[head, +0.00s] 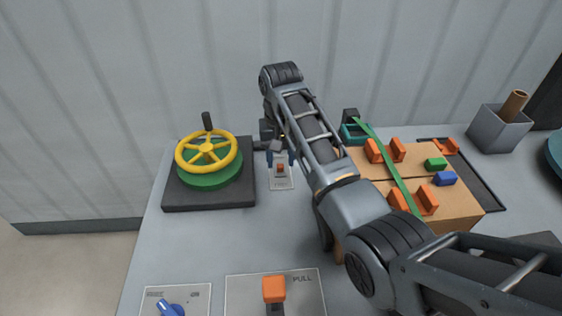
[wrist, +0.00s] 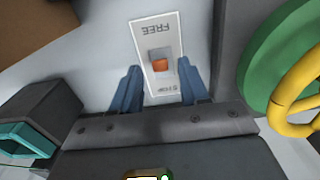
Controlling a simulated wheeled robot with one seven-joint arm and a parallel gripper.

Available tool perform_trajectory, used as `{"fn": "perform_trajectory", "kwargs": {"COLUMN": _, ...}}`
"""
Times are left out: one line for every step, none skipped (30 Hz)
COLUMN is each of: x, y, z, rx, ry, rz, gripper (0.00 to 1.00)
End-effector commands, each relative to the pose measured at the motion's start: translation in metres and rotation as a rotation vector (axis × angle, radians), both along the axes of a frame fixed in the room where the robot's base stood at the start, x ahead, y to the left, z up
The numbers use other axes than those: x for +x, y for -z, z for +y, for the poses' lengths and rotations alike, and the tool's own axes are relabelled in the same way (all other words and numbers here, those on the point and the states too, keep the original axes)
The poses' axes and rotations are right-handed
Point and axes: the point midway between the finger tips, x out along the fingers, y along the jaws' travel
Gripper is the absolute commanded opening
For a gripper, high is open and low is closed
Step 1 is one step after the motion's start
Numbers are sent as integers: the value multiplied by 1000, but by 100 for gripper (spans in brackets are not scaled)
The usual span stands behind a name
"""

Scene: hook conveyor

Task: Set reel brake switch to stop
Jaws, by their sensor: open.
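The reel brake switch (head: 281,169) is a small rocker on a pale plate (head: 281,184) on the bench, right of the yellow handwheel. In the wrist view the switch (wrist: 160,61) shows a grey half towards the FREE label and an orange half towards the STOP label. I cannot tell which half is pressed down. My gripper (wrist: 160,91) is open, with its blue fingers on either side of the plate near its STOP end, and nothing is between them. In the head view my gripper (head: 279,157) hangs over the switch and partly hides it.
A yellow handwheel (head: 208,150) on a green hub stands left of the switch. A cardboard box (head: 455,200) with a green strap and orange clips is at right. A blue knob (head: 172,307) and an orange PULL handle (head: 274,289) are in front. A grey cup (head: 498,130) stands back right.

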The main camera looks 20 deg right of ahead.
Motion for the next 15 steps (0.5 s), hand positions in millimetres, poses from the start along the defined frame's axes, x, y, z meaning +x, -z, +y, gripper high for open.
{"fn": "perform_trajectory", "kwargs": {"x": -1, "y": 7, "z": 0, "rx": 0, "ry": 0, "rz": 3, "gripper": 45}}
{"fn": "perform_trajectory", "kwargs": {"x": 0, "y": 10, "z": 0, "rx": 0, "ry": 0, "rz": 2, "gripper": 45}}
{"fn": "perform_trajectory", "kwargs": {"x": 0, "y": 15, "z": 0, "rx": 0, "ry": 0, "rz": 1, "gripper": 45}}
{"fn": "perform_trajectory", "kwargs": {"x": 0, "y": 18, "z": 0, "rx": 0, "ry": 0, "rz": 2, "gripper": 45}}
{"fn": "perform_trajectory", "kwargs": {"x": 0, "y": 20, "z": 0, "rx": 0, "ry": 0, "rz": 1, "gripper": 45}}
{"fn": "perform_trajectory", "kwargs": {"x": 0, "y": 23, "z": 0, "rx": 0, "ry": 0, "rz": 0, "gripper": 45}}
{"fn": "perform_trajectory", "kwargs": {"x": 0, "y": 24, "z": 0, "rx": 0, "ry": 0, "rz": 0, "gripper": 45}}
{"fn": "perform_trajectory", "kwargs": {"x": 0, "y": 26, "z": 0, "rx": 0, "ry": 0, "rz": 0, "gripper": 45}}
{"fn": "perform_trajectory", "kwargs": {"x": 0, "y": 27, "z": 0, "rx": 0, "ry": 0, "rz": 0, "gripper": 45}}
{"fn": "perform_trajectory", "kwargs": {"x": 0, "y": 28, "z": 0, "rx": 0, "ry": 0, "rz": 0, "gripper": 45}}
{"fn": "perform_trajectory", "kwargs": {"x": 0, "y": 28, "z": 0, "rx": 0, "ry": 0, "rz": 0, "gripper": 45}}
{"fn": "perform_trajectory", "kwargs": {"x": 0, "y": 28, "z": 0, "rx": 0, "ry": 0, "rz": 0, "gripper": 45}}
{"fn": "perform_trajectory", "kwargs": {"x": 0, "y": 28, "z": 0, "rx": 0, "ry": 0, "rz": 0, "gripper": 45}}
{"fn": "perform_trajectory", "kwargs": {"x": 0, "y": 28, "z": 0, "rx": 0, "ry": 0, "rz": 0, "gripper": 45}}
{"fn": "perform_trajectory", "kwargs": {"x": 0, "y": 28, "z": 0, "rx": 0, "ry": 0, "rz": 0, "gripper": 45}}
